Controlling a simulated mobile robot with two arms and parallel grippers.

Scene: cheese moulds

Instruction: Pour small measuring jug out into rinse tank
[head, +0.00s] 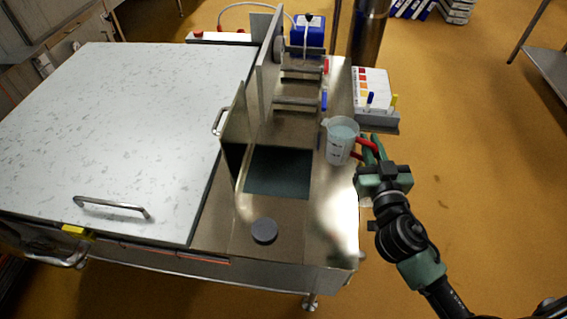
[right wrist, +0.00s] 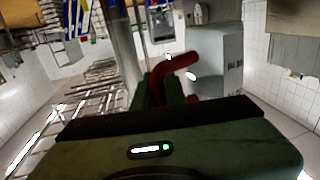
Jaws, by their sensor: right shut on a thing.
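The small measuring jug (head: 341,141) is clear with dark markings and a red handle (head: 366,147). It looks upright and holds a pale liquid. My right gripper (head: 369,154) is shut on the red handle, at the jug's right side. In the right wrist view the red handle (right wrist: 170,72) sits between the fingers, with the jug (right wrist: 220,65) beyond it. The rinse tank (head: 279,174) is a dark rectangular opening in the steel counter, left of and nearer than the jug. I cannot tell whether the jug touches the counter. My left gripper is not in view.
A round dark grey puck (head: 264,230) lies on the counter in front of the tank. A steel divider (head: 236,130) stands at the tank's left. A large white lid (head: 120,130) covers the left side.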

